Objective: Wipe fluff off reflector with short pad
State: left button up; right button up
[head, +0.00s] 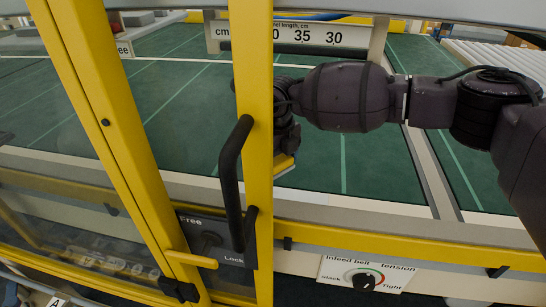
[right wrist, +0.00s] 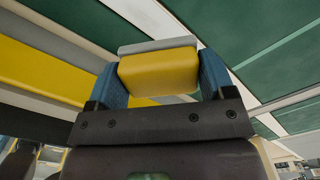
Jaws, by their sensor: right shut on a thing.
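My right gripper (right wrist: 159,68) is shut on a yellow pad (right wrist: 158,74) with a grey layer, held between two blue fingers in the right wrist view. In the head view the right arm comes in from the right, and its gripper (head: 286,146) is partly hidden behind a yellow door post. A bit of the yellow pad (head: 284,163) shows just right of the post, low over the green belt. I cannot make out the reflector or any fluff in either view. My left gripper is not in view.
A yellow-framed door (head: 257,70) with a black handle (head: 232,175) stands close in front. Behind it lie the green belt (head: 390,165) and a length scale (head: 300,36). A Free/Lock latch (head: 207,240) and a belt tension knob (head: 362,280) sit below.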

jog(key=shift+s+a+r, duration=0.15)
jog(key=shift+a, duration=0.4)
jog(key=shift+s+f+b, duration=0.1)
jog(key=shift+f+b, duration=0.25)
jog(key=shift+f, duration=0.3)
jog(key=f, duration=0.1)
jog(key=a+f+b, duration=0.1)
jog(key=shift+a+f, duration=0.15)
jog(key=shift+f, duration=0.55)
jog(key=shift+d+f+b, duration=0.25)
jog(key=shift+f+b, duration=0.05)
jog(key=shift+b, duration=0.1)
jog(key=shift+d+f, duration=0.15)
jog(key=shift+f, duration=0.25)
